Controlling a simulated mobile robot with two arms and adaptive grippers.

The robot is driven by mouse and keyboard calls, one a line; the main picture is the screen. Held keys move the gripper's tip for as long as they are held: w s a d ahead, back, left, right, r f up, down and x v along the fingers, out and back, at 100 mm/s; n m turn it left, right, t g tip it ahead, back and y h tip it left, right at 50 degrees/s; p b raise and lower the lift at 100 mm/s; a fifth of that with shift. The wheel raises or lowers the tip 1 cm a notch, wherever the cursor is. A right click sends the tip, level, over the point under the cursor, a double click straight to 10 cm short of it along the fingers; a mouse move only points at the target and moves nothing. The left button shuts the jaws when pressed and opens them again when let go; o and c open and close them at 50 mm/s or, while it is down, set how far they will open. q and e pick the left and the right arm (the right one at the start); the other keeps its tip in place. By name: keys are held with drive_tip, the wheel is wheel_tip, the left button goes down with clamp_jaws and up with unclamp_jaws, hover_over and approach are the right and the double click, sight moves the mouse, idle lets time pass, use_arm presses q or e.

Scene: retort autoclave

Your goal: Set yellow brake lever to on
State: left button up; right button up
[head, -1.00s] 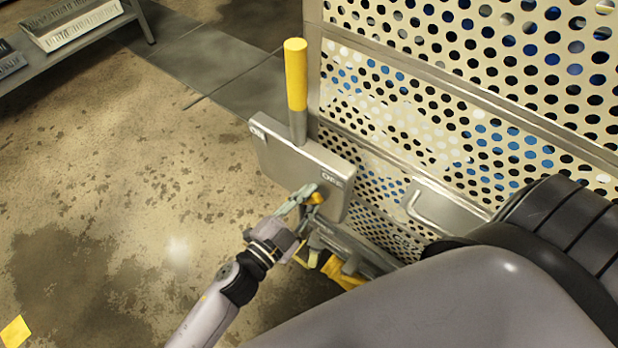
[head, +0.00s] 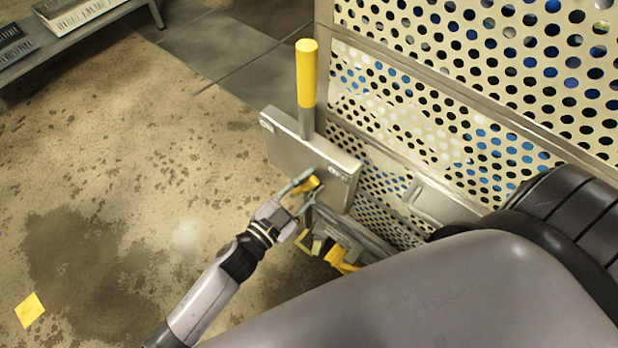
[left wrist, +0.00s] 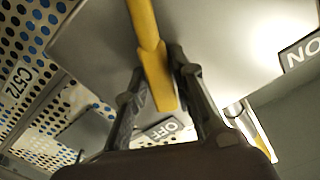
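The yellow brake lever (left wrist: 153,55) runs across the face of a flat metal plate (left wrist: 92,42) in the left wrist view, its end just above the OFF label (left wrist: 164,129). The ON label (left wrist: 301,52) is farther right on the plate. My left gripper (left wrist: 158,70) has one finger close against each side of the lever. In the head view, my left gripper (head: 310,188) is at the plate's (head: 292,150) lower right part, and only a short yellow piece of the lever (head: 307,185) shows between its fingers. My right gripper is not in view.
A yellow-topped upright handle (head: 306,75) stands behind the plate. A perforated metal panel (head: 400,110) rises at the right. A low shelf with trays (head: 75,12) is at the upper left. The floor at left is mostly clear, with a yellow patch (head: 29,310).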

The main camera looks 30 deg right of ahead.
use_arm(q)
drive_tip(key=o, duration=0.3)
drive_tip(key=v, duration=1.2)
